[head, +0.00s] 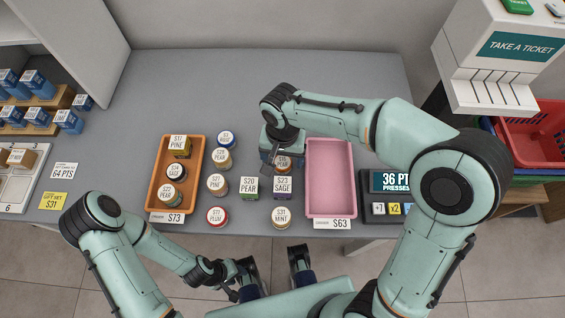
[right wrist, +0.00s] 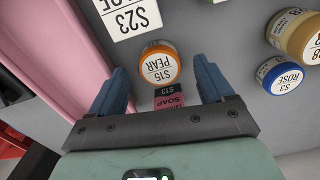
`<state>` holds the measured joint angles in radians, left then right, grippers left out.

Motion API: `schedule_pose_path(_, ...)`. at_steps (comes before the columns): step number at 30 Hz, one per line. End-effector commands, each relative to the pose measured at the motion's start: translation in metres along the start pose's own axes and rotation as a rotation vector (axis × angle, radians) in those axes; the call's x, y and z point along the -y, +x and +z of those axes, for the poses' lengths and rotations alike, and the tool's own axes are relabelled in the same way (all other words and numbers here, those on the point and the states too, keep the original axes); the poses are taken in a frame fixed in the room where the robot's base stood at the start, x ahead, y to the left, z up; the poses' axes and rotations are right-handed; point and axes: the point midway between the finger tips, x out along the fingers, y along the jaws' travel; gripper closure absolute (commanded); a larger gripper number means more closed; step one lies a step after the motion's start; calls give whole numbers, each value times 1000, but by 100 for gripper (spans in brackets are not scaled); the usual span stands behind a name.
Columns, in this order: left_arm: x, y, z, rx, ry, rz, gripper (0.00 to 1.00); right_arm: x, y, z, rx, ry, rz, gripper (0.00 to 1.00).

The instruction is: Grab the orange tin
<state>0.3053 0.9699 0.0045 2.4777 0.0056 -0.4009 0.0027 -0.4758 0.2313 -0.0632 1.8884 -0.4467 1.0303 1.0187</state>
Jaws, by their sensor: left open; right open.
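The orange tin (head: 283,163), labelled $15 PEAR, stands on the grey counter left of the pink tray, partly covered by my right gripper (head: 275,160) in the head view. In the right wrist view the orange tin (right wrist: 159,65) shows its round white-labelled top between the two blue fingers of my right gripper (right wrist: 159,72). Those fingers are apart, with a gap on each side of the tin. I cannot tell how far above the counter they are. My left gripper (head: 236,281) is low in front of the counter, away from the tin; it is open and holds nothing visible.
A $23 SAGE box (head: 283,187) stands close in front of the tin. A pink SOAP box (right wrist: 169,97) is beside it. Several other tins stand to the left. The pink tray (head: 330,180) is empty; the orange tray (head: 190,197) holds goods. The counter's back is clear.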

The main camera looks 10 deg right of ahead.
Motion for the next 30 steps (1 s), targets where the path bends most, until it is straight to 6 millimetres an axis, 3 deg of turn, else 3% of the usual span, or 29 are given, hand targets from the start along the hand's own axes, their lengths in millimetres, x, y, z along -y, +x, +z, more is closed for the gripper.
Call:
schedule_pose_path(4, 0, 3, -2, -5, 1, 1, 57, -1, 20, 0, 3, 0, 2, 19)
schedule_pose_path(13, 0, 3, -2, -6, 1, 1, 57, 0, 24, -1, 0, 0, -1, 19)
schedule_pose_path(18, 0, 3, -2, -6, 1, 1, 57, 0, 24, 0, 0, 0, -1, 75)
schedule_pose_path(19, 0, 3, -2, -5, 1, 1, 57, 0, 24, 0, 0, 0, -1, 78)
schedule_pose_path(30, 0, 2, -2, -4, 1, 1, 57, 0, 20, -1, -1, 0, -1, 79)
